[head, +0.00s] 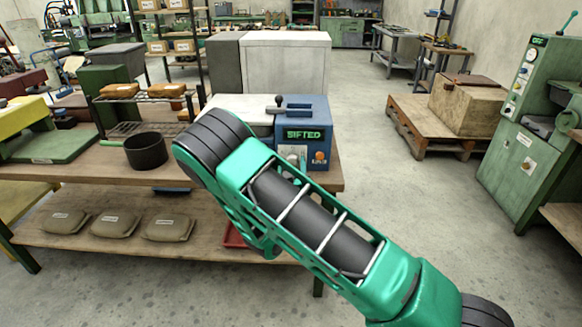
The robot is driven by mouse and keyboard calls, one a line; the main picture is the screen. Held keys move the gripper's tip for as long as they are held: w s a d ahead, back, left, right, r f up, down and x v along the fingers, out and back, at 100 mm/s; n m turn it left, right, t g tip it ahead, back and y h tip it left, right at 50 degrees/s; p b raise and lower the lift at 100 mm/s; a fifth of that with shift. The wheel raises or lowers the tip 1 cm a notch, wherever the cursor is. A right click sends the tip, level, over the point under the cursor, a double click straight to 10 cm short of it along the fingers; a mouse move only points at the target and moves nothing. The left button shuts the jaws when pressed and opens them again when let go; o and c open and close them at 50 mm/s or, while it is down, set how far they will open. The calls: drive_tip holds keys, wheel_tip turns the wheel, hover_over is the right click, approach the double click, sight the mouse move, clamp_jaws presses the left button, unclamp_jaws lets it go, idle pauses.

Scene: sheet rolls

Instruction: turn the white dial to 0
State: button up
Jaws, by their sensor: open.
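A blue machine (306,115) marked "SIFTED" stands at the right end of a wooden bench. On its front, below the lettering, is a pale panel (292,151) partly covered by my green arm. The white dial seems to be there, but I cannot make out its pointer or its numbers. To the right of it is an orange round knob (319,156). My arm reaches up from the bottom right and bends in front of the machine.
The wooden bench (95,165) holds a black pot (146,151) and a wire rack with brown packets. Several tan bags lie on its lower shelf (200,240). A pallet with a crate (465,104) and a green machine (535,120) stand right. Floor between is clear.

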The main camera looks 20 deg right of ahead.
drive_tip(key=c, duration=1)
drive_tip(key=shift+c, duration=0.2)
